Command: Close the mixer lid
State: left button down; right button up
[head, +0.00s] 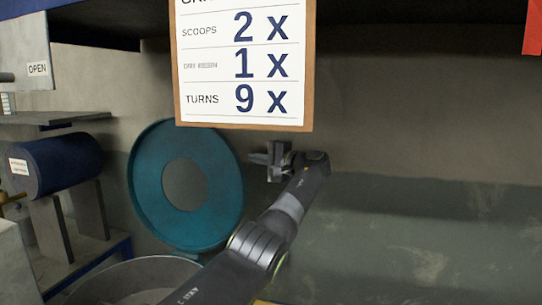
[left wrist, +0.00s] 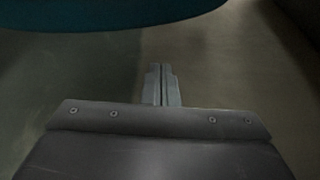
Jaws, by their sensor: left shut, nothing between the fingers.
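The mixer lid (head: 224,190) is a round teal disc with a grey centre opening. It stands raised and tilted back behind the round metal mixer bowl (head: 143,272), so the bowl is open. The lid's dark teal edge also shows along the top of the left wrist view (left wrist: 105,14). My left gripper (head: 268,160) is just right of the lid's upper right edge and looks apart from it. In the left wrist view its two fingers (left wrist: 161,86) are together with nothing between them. My right gripper is in neither view.
A sign (head: 244,62) with scoop and turn numbers hangs above the lid. A dark blue drum (head: 55,163) on a metal stand is at the left, below a panel marked OPEN (head: 37,69). The wall (head: 420,120) to the right is bare.

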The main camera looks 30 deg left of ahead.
pick_arm(q)
jog(key=s, duration=0.2)
jog(key=s+a+p, duration=0.1)
jog(key=shift+s+r, duration=0.2)
jog(key=shift+s, duration=0.15)
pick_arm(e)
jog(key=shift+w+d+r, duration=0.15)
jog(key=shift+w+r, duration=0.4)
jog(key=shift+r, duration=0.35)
